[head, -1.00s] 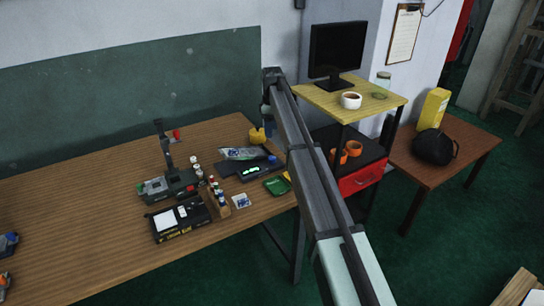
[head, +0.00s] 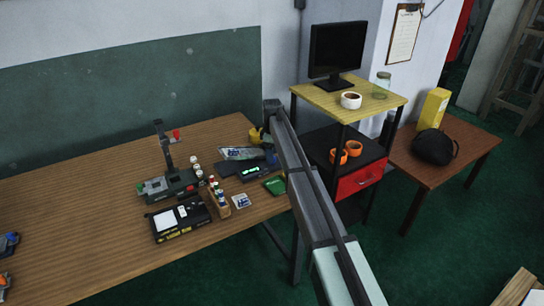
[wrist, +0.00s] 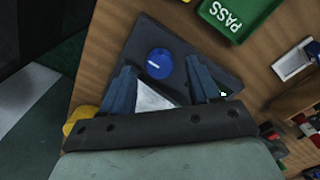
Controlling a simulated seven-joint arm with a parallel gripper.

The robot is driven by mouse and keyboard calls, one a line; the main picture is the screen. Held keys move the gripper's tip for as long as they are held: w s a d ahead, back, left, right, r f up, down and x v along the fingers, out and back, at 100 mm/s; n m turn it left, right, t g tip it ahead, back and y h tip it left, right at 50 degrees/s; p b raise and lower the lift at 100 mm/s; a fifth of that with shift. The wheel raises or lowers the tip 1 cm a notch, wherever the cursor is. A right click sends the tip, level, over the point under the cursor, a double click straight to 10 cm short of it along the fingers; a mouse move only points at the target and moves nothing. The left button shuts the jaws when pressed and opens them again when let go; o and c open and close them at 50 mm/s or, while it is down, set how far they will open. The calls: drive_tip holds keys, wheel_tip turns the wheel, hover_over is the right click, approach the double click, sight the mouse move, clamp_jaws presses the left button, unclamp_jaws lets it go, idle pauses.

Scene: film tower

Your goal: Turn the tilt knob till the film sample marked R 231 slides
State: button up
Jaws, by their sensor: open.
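The blue round tilt knob (wrist: 159,63) with a white line shows in the wrist view, on a dark grey base plate (wrist: 145,38). My gripper (wrist: 161,70) is open, its two blue fingers pointing at the knob with their tips near its two sides. I cannot tell whether they touch it. A pale sheet-like surface (wrist: 152,98) shows between the fingers. In the head view the dark device with a green-lit display (head: 251,171) stands at the table's right end, with a clear, blue-marked piece (head: 238,153) on it. No R 231 mark is readable.
A green PASS tray (wrist: 232,14) lies beside the device; it also shows in the head view (head: 275,185). Small bottles in a wooden rack (head: 218,200) and a black case (head: 178,220) stand left.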

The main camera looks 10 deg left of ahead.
drive_tip(key=shift+f, duration=0.85)
drive_tip(key=shift+c, duration=0.3)
drive_tip(key=c, duration=1)
drive_tip(key=m, duration=0.5)
drive_tip(key=shift+m, duration=0.3)
drive_tip(key=m, duration=0.4)
drive_tip(key=shift+m, duration=0.4)
